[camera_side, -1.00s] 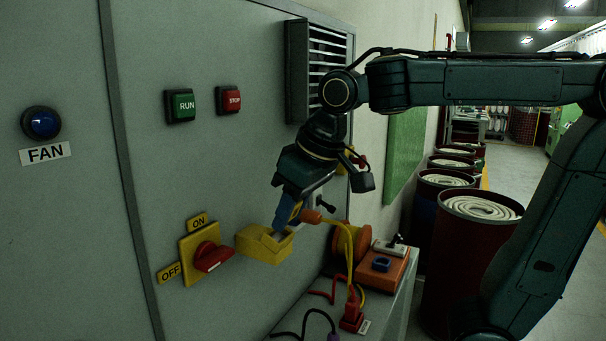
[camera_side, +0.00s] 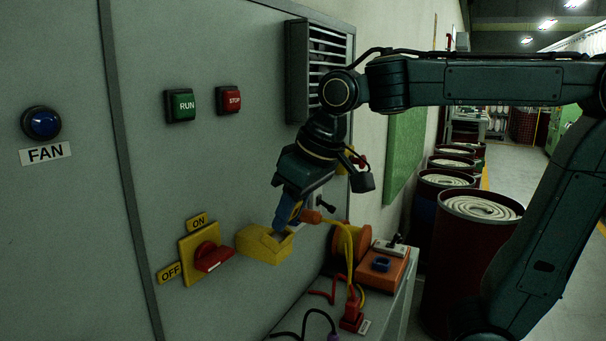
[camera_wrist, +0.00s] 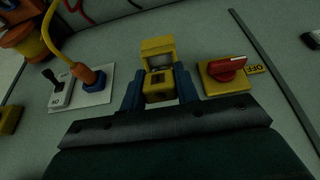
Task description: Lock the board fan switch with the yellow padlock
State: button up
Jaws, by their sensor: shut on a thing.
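My gripper (camera_wrist: 158,92), with blue fingers, is shut on the yellow padlock (camera_wrist: 158,96), whose body shows between the fingers in the wrist view. The padlock sits at the yellow holder (camera_side: 262,246) on the panel; the holder also shows in the wrist view (camera_wrist: 157,45). In the side view my gripper (camera_side: 283,222) reaches down into the holder and the padlock is hidden. The fan switch is a red handle (camera_side: 212,257) on a yellow plate (camera_side: 187,256), left of the holder, with ON above and OFF at left. The handle lies roughly level. It also shows in the wrist view (camera_wrist: 226,69).
An orange plug (camera_side: 310,216) with a yellow cable and a toggle switch (camera_wrist: 58,85) are beside the holder. An orange box (camera_side: 385,268) and red plug (camera_side: 351,316) are on the ledge below. RUN (camera_side: 181,106) and STOP (camera_side: 229,100) buttons are above.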

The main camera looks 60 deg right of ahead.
jog(key=shift+x, duration=1.05)
jog(key=o, duration=1.1)
jog(key=shift+r, duration=0.1)
jog(key=v, duration=1.3)
jog(key=shift+s+r, duration=0.15)
jog(key=shift+r, duration=0.1)
jog(key=shift+d+f, duration=0.1)
dwell(0.3)
